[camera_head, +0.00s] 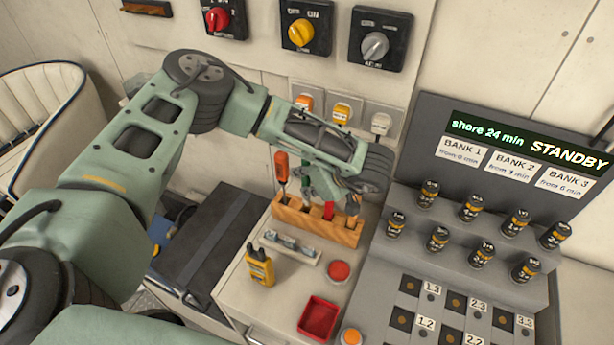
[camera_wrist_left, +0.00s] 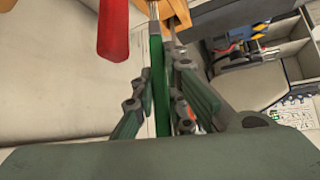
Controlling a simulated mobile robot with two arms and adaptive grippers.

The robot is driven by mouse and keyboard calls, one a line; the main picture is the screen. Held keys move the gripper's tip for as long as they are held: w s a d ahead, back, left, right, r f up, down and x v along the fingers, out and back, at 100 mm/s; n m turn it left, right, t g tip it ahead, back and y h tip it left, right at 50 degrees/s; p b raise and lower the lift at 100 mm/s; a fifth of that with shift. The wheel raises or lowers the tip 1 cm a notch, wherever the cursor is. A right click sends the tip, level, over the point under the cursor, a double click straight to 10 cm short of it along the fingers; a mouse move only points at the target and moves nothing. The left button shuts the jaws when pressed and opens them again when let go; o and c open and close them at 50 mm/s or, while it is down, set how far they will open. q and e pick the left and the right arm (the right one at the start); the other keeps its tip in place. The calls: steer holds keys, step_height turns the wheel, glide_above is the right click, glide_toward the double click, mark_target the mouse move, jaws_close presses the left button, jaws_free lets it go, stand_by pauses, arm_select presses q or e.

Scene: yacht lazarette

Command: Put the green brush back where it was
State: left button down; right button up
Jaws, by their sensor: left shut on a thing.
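My left gripper (camera_head: 328,184) hangs just above the wooden rack (camera_head: 345,236) on the white counter. In the left wrist view, the gripper (camera_wrist_left: 160,95) is shut on the green brush (camera_wrist_left: 157,75), a narrow green strip between the fingers. The brush's far end reaches to the wood of the rack (camera_wrist_left: 178,12) at the top of that view. Whether it is inside a slot cannot be told. In the head view the gripper largely hides the brush. My right gripper is not in view.
An orange-red screwdriver (camera_head: 281,168) stands at the rack's left end; a red handle (camera_head: 329,210) stands in the rack. In front are a yellow radio (camera_head: 260,266), a red tray (camera_head: 319,318) and a red button (camera_head: 339,271). A battery panel (camera_head: 480,240) stands right.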

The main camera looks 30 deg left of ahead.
arm_select(q)
steer(key=shift+f, duration=0.35)
steer(key=shift+f, duration=0.15)
steer(key=shift+f+b, duration=0.5)
steer(key=shift+b, duration=0.25)
steer(key=c, duration=2.1)
jaws_free()
